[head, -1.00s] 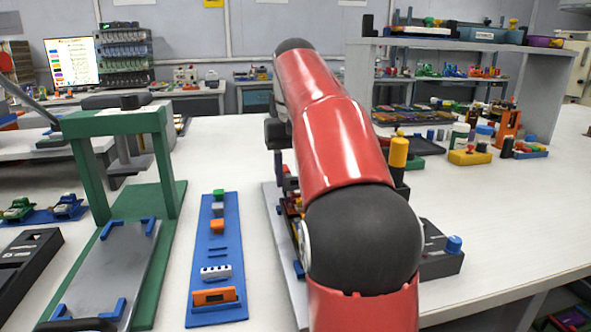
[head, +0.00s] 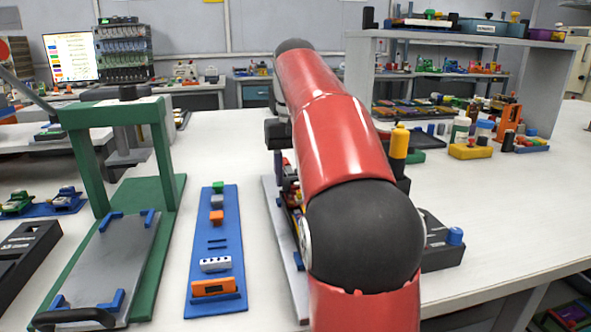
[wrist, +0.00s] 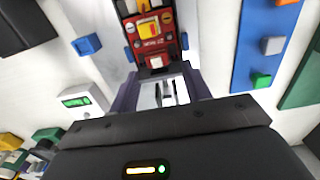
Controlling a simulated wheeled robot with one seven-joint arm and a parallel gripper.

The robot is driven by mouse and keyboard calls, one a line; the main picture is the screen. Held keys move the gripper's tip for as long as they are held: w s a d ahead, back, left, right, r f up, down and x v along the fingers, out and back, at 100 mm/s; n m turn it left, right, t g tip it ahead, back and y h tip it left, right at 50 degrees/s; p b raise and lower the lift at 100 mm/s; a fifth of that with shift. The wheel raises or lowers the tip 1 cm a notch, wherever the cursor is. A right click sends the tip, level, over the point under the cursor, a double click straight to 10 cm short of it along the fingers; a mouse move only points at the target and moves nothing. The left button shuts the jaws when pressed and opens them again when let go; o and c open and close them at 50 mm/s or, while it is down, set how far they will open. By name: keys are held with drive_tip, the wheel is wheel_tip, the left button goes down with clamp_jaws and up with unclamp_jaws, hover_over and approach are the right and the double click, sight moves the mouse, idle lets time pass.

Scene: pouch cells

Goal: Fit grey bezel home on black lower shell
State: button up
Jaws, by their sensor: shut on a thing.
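My gripper (wrist: 170,92) shows in the wrist view with its two dark fingers close around a small light grey piece (wrist: 167,90), which looks like the grey bezel; its outline is partly hidden by the gripper body. Just ahead of the fingertips lies a dark-edged unit with a red inside (wrist: 151,42), carrying yellow and grey parts; it may be the black lower shell with its contents. I cannot tell whether the held piece touches it. In the head view my arm hides the gripper and most of this unit.
Blue blocks (wrist: 88,44) flank the unit. A blue strip (head: 228,255) with small coloured parts lies left of my arm, beside a green press frame (head: 160,180). A black box with a blue knob (head: 455,236) stands right.

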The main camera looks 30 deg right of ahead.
sight(295, 177)
drive_tip(key=shift+f, duration=0.35)
drive_tip(key=o, duration=1)
wheel_tip(295, 177, up, 8)
drive_tip(key=p, duration=0.3)
drive_tip(key=shift+f, duration=0.1)
